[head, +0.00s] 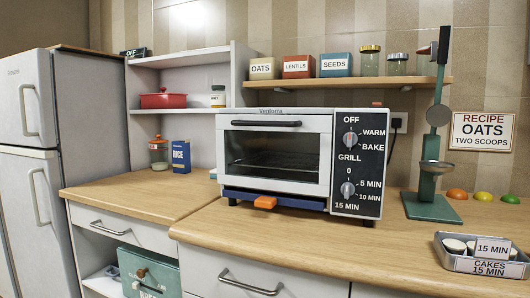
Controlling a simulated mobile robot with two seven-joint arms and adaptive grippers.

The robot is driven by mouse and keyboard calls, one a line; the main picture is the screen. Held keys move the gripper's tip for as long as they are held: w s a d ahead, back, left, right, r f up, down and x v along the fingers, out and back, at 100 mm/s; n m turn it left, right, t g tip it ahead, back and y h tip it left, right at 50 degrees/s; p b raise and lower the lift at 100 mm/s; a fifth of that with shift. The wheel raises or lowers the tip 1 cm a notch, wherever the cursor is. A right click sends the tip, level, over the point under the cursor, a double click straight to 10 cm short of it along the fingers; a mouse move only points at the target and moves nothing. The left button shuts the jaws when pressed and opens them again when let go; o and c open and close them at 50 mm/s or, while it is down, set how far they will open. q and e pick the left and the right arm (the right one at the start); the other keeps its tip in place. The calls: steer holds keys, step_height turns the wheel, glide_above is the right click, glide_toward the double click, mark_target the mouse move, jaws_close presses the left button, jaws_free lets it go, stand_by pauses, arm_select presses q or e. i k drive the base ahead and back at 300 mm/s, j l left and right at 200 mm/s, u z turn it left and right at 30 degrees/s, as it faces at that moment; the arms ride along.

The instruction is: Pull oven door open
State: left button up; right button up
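The toaster oven (260,199) stands on the wooden counter in the middle of the head view. Its white-framed glass door (275,155) is shut, and a wire rack shows dimly behind the glass. A dark horizontal handle (266,124) runs along the top of the door. The black control panel (357,165) with two round knobs is right of the door. Below the door is a blue strip with an orange tab (265,202). Neither of my grippers is in view.
A green stand (433,206) with a bowl is right of the oven. A metal tray (446,261) of cakes is at the front right. A shelf (430,81) with tins and jars hangs behind. The counter (290,238) before the oven is clear.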

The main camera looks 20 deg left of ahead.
mark_target(323, 125)
steer(key=i+j, duration=0.15)
steer(key=j, duration=0.25)
steer(key=i+j, duration=0.15)
steer(key=j, duration=0.25)
steer(key=i+j, duration=0.15)
steer(key=j, duration=0.25)
steer(key=l+u, duration=0.25)
steer(key=j+z, duration=0.25)
